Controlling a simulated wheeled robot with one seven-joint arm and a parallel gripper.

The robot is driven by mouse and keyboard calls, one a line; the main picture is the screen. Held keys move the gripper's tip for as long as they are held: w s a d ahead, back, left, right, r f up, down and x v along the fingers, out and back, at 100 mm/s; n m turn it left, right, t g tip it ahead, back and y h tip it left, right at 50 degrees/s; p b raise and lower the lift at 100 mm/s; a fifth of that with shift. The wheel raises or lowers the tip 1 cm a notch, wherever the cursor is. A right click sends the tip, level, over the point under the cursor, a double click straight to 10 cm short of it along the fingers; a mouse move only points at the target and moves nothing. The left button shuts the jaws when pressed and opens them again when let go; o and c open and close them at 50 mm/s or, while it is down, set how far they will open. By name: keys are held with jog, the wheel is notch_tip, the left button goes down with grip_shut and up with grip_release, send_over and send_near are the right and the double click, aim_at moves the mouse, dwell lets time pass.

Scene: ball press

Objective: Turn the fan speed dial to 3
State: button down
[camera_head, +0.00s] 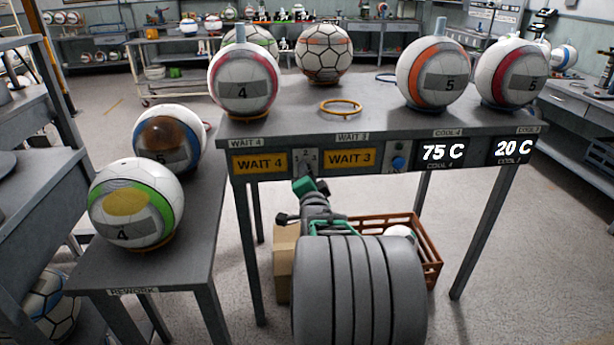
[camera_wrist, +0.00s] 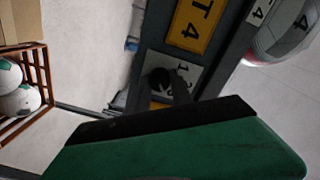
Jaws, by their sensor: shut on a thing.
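The fan speed dial (camera_wrist: 160,78) is a dark knob on a light plate marked with small numbers, seen in the wrist view. In the head view its plate (camera_head: 307,158) sits on the table's front face between two yellow signs, and my gripper hides much of the knob. My gripper (camera_head: 302,182), green with dark fingers, is up against the front face there and is shut on the dial. I cannot tell which number the knob points to.
A WAIT 4 sign (camera_head: 259,163) and a WAIT 3 sign (camera_head: 349,159) flank the dial. A blue knob (camera_head: 398,163) is farther right, beside the 75 C display (camera_head: 443,152). Balls stand on the table (camera_head: 300,117). A brown crate (camera_head: 431,254) is below.

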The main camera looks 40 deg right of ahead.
dwell(0.4)
jog(key=c, duration=1.1)
grip_release()
jog(key=shift+a, duration=0.1)
jog(key=p+v, duration=0.1)
jog(key=v, duration=0.6)
jog(key=shift+s+a, duration=0.2)
jog(key=shift+s, duration=0.15)
